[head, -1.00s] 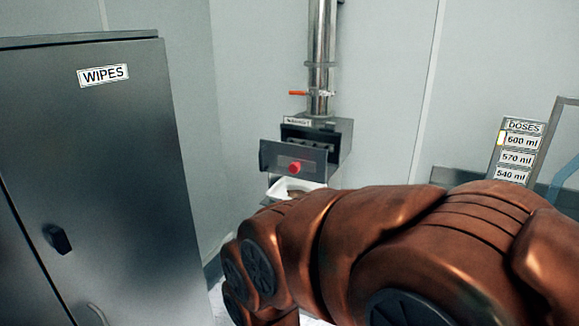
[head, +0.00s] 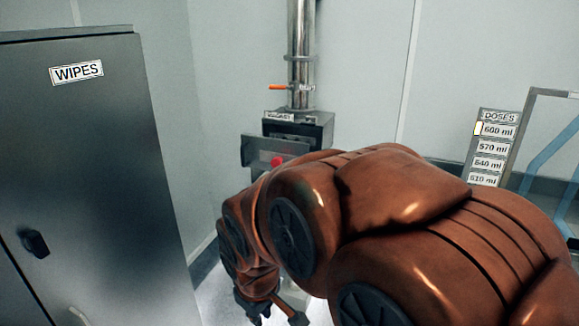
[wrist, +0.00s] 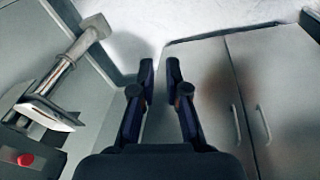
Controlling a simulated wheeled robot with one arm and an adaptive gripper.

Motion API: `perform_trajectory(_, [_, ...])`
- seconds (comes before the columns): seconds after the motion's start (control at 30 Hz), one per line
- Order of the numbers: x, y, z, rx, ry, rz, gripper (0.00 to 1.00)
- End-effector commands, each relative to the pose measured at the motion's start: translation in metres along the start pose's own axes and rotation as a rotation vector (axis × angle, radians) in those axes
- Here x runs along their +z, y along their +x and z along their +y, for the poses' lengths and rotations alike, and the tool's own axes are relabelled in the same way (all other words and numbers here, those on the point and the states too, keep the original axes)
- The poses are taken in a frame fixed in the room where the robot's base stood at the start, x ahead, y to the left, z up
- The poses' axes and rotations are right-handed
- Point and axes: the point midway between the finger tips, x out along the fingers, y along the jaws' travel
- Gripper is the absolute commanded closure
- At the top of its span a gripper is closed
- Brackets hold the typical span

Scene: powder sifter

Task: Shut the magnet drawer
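The magnet drawer (head: 258,149) has a dark grey front with a red knob (head: 277,160). It stands pulled out from the housing (head: 312,132) under the steel pipe, with a gap behind the front. My arm covers its lower right part in the head view. In the wrist view the red knob (wrist: 25,159) is at the lower left, clear of the fingers. My gripper (wrist: 160,63) has its two fingers apart with nothing between them. In the head view my gripper (head: 270,310) is low at the bottom, below the drawer and apart from it.
A grey cabinet marked WIPES (head: 80,160) stands on the left. A steel pipe (head: 300,50) with an orange-handled valve (head: 280,87) rises above the housing. A DOSES sign (head: 492,150) is at the right. A white tray (wrist: 42,112) and a spout (wrist: 85,38) show in the wrist view.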

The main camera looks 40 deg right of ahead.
Motion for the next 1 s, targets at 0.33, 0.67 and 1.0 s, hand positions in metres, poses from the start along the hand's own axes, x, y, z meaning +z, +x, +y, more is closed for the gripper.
perform_trajectory(0.33, [-0.090, 0.031, 0.122, 0.254, -0.250, 0.283, 1.00])
perform_trajectory(0.67, [-0.144, 0.037, 0.224, 0.545, -0.513, 0.499, 1.00])
perform_trajectory(1.0, [-0.161, 0.022, 0.306, 0.900, -0.739, 0.673, 1.00])
